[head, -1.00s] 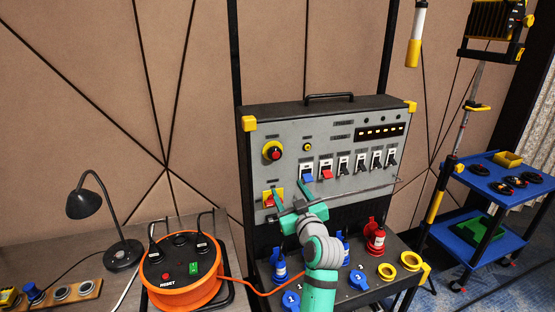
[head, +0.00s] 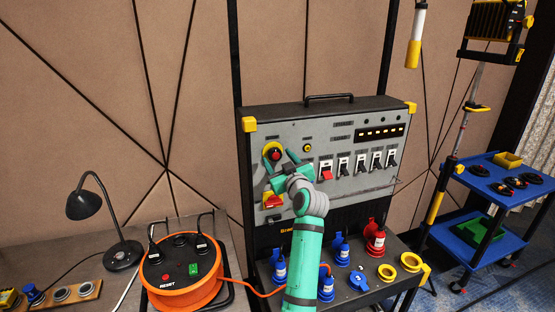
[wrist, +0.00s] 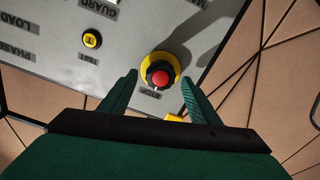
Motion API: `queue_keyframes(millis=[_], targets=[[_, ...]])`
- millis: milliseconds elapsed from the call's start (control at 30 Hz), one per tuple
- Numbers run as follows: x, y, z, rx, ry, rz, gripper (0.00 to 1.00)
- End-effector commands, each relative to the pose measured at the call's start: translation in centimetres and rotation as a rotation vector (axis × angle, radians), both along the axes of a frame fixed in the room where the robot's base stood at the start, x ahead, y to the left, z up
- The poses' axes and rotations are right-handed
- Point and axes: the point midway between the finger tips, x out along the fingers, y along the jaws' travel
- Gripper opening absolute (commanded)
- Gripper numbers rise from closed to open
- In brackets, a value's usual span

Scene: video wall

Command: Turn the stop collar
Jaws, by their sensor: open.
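The stop collar is a yellow ring (wrist: 159,56) around a red mushroom button (wrist: 159,78) on the grey panel, with a STOP label below it. In the head view the collar (head: 266,148) is at the panel's upper left, partly hidden by my gripper. My gripper (head: 279,161) is open and empty in front of it. In the wrist view the gripper (wrist: 158,77) has one fingertip on each side of the collar, with visible gaps. The depth left between tips and panel is hard to tell.
A row of switches (head: 343,165) is right of my gripper, and a red-and-yellow rotary switch (head: 272,200) is just below it. Plugs and sockets (head: 377,242) fill the lower shelf. An orange cable reel (head: 182,275) stands left.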

Motion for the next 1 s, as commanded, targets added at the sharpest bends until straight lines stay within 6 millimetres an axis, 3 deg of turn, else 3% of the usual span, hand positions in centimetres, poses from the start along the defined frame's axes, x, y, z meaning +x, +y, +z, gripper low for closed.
queue_keyframes(millis=[467, 633, 1000], targets=[[1.08, 0.39, -0.05, 0.001, 0.001, 0.0, 0.56], [1.07, 0.39, -0.05, 0.001, 0.001, 0.0, 0.16], [1.07, 0.38, -0.05, 0.044, 0.015, 0.0, 0.15]])
